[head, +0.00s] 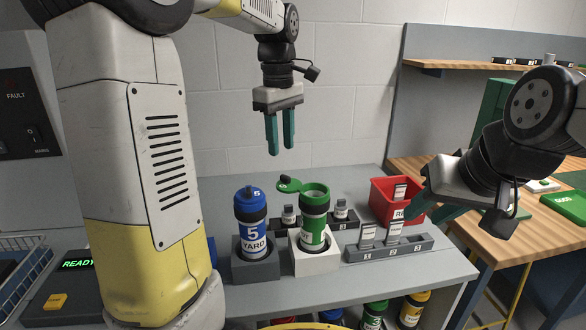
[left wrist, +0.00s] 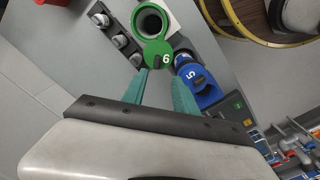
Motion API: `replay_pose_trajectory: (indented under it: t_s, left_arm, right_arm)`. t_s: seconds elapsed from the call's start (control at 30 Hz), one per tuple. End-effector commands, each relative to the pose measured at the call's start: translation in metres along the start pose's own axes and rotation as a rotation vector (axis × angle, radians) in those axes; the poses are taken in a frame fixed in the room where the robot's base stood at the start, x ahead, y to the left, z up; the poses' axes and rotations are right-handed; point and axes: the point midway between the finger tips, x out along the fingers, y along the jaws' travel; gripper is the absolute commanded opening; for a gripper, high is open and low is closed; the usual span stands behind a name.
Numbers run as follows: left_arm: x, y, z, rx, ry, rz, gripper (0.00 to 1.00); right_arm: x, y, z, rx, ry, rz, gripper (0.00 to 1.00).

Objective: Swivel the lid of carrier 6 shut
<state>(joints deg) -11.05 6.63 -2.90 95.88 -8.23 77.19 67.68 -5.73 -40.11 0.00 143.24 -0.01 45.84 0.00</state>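Carrier 6 (head: 313,231) is a green and white tube standing upright in a light grey block. Its round green lid (head: 290,185) is swung out to the left, leaving the mouth uncovered. In the left wrist view the lid (left wrist: 158,54), marked 6, sits beside the open mouth (left wrist: 150,22). My left gripper (head: 280,151) points down above and slightly behind the lid, apart from it. Its teal fingers are parted and empty, and they show in the left wrist view (left wrist: 160,82). My right gripper (head: 432,208) is at the right beside the red bin, its fingers seemingly parted.
Blue carrier 5 (head: 254,232) stands close to the left of carrier 6, its lid on top. A grey numbered rack (head: 390,249) with small cards is to the right. Small grey-capped items (head: 289,215) stand behind. A red bin (head: 381,205) is at the back right.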

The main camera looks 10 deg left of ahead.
Motion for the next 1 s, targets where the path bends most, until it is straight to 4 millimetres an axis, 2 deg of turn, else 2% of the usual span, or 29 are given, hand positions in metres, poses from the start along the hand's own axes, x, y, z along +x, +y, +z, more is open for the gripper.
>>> replay_pose_trajectory:
  t_s: [0.1,0.23,0.5,0.7,1.0]
  left_arm:
    - [0.004,0.009,-0.004,-0.056,0.0,-0.029,0.35]
    - [0.013,0.01,-0.005,-0.073,0.0,-0.037,0.35]
    - [0.055,0.008,-0.005,-0.071,-0.001,-0.037,0.35]
    - [0.077,0.007,-0.005,-0.07,0.0,-0.035,0.35]
    - [0.082,0.007,-0.005,-0.07,0.001,-0.032,0.35]
  right_arm:
    - [0.0,0.0,0.0,0.0,0.0,0.0,0.35]
    - [0.0,0.0,0.0,0.0,0.0,0.0,0.35]
    - [0.0,0.0,0.0,0.0,0.0,0.0,0.35]
    - [0.0,0.0,0.0,0.0,0.0,0.0,0.35]
    - [0.0,0.0,0.0,0.0,0.0,0.0,0.35]
